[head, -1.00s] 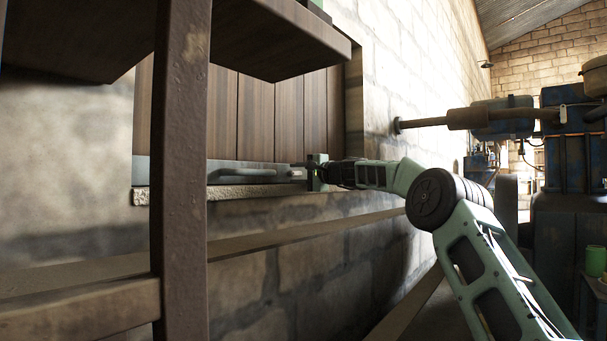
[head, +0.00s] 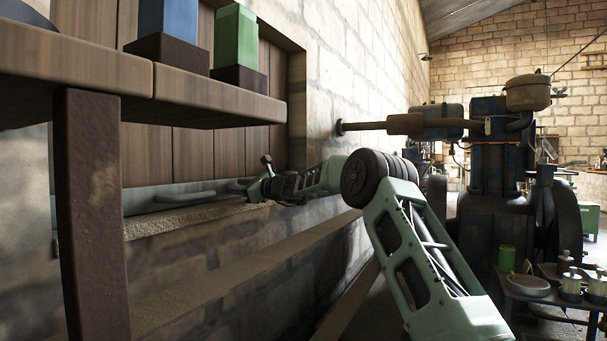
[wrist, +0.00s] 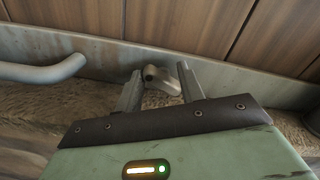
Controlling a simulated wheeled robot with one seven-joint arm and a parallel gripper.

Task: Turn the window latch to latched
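The window latch (wrist: 163,79) is a short grey metal lever with a rounded end, on the metal rail (wrist: 95,50) along the bottom of the wooden shutter. In the wrist view it lies between the two fingers of my gripper (wrist: 158,77), its right end close to the right finger. I cannot tell whether they touch. The fingers stand apart, so my gripper is open around the latch. In the head view my gripper (head: 262,182) is at the window sill, small and dark, and the latch there is hard to tell from the fingers.
A grey bar handle (wrist: 40,72) is fixed left of the latch. A rough stone sill (head: 190,217) runs below. A wooden shelf (head: 215,100) with a blue and a green box overhangs at the left on a dark post (head: 92,210). An engine (head: 495,150) stands at the right.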

